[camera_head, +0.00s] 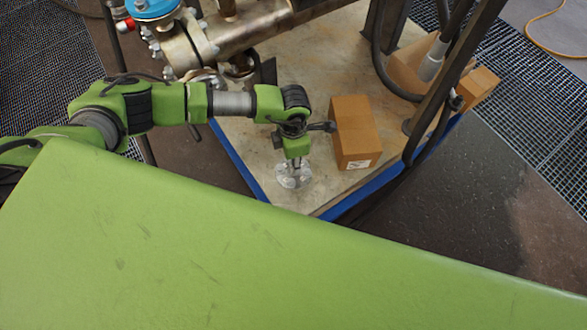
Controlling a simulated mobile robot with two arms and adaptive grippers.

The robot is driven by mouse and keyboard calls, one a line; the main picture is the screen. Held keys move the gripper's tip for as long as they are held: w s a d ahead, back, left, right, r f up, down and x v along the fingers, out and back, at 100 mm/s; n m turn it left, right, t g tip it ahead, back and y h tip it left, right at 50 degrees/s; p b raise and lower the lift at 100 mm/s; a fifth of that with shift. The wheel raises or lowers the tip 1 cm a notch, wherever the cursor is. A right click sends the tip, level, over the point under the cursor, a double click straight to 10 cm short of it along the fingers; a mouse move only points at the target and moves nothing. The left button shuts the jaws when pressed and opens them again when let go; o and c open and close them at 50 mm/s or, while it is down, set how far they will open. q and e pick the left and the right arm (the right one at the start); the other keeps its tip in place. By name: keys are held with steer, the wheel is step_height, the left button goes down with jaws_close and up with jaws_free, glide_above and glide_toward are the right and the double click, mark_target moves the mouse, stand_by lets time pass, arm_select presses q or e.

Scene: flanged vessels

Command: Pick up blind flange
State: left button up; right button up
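The blind flange (293,181) is a small round silver disc near the front corner of the beige platform (240,150). My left gripper (296,168) points down over the disc, with its fingertips at or just above the disc's middle. The fingers are small and partly hidden by the wrist, so I cannot tell whether they are open, shut or touching the disc. My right gripper is not in view.
A brown cardboard box (356,130) stands just right of my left gripper. More boxes (478,88) and dark posts with hoses stand farther right. A flanged metal vessel (240,30) lies at the upper left. The platform has a blue edge (345,207).

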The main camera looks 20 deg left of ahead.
arm_select(q)
steer(key=shift+f, duration=1.15)
jaws_close()
steer(key=shift+w+r, duration=0.15)
steer(key=shift+r, duration=0.15)
